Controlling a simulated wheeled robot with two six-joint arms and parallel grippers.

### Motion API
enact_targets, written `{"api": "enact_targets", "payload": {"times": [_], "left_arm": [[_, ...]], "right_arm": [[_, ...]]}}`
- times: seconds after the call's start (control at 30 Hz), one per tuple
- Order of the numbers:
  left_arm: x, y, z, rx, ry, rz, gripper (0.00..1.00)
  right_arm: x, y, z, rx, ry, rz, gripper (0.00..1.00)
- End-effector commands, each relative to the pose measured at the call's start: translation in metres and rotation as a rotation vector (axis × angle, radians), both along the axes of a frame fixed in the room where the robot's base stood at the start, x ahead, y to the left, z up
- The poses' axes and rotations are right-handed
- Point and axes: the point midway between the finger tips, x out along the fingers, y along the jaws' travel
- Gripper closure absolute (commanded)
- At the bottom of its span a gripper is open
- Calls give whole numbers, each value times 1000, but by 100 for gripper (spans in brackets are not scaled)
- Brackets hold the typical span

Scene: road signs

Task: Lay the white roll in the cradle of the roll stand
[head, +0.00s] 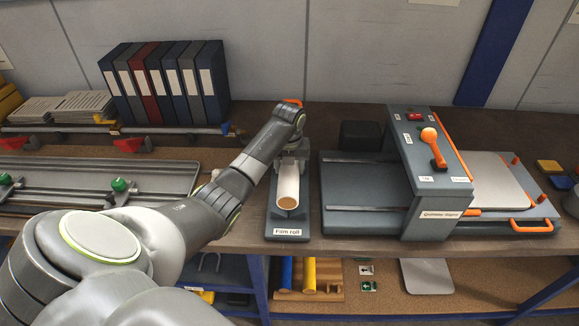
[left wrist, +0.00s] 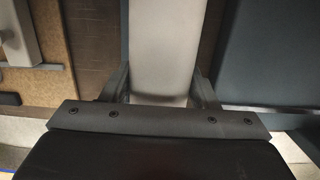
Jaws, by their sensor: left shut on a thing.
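The white roll (head: 288,182) lies lengthwise over the roll stand (head: 287,232), its brown cardboard end facing me. The stand is a grey base labelled "Film roll" at its front. I cannot tell whether the roll rests in the cradle or is held just above it; the cradle is mostly hidden under the roll. My left gripper points down at the far part of the roll. In the left wrist view my left gripper (left wrist: 160,92) has a finger on each side of the roll (left wrist: 165,40) and is shut on it. My right gripper is not in view.
A laminator-like machine (head: 430,180) with an orange lever stands close to the right of the stand. A grey tray (head: 110,180) with green knobs lies to the left. Binders (head: 165,82) stand at the back left. The table's front edge is just before the stand.

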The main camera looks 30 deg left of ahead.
Motion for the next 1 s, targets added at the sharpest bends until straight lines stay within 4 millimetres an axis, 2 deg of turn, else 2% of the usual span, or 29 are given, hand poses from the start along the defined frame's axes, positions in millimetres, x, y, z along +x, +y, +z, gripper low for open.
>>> {"api": "enact_targets", "payload": {"times": [0.03, 0.27, 0.3, 0.53, 0.87, 0.9, 1.0], "left_arm": [[1, 0, -11, 1, -3, 0, 87], [1, 0, -34, 1, -3, 0, 87], [1, 0, -35, 0, -1, 0, 87], [1, 0, -54, 0, -1, 1, 87], [1, 0, -58, 0, -2, 0, 87], [1, 0, -58, 0, -2, 0, 45], [1, 0, -58, 0, -2, 0, 31]], "right_arm": [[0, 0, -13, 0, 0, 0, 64], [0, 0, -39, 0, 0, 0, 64], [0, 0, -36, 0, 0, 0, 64], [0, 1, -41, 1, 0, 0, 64], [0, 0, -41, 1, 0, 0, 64], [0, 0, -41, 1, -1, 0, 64], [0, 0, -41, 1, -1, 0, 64]]}}
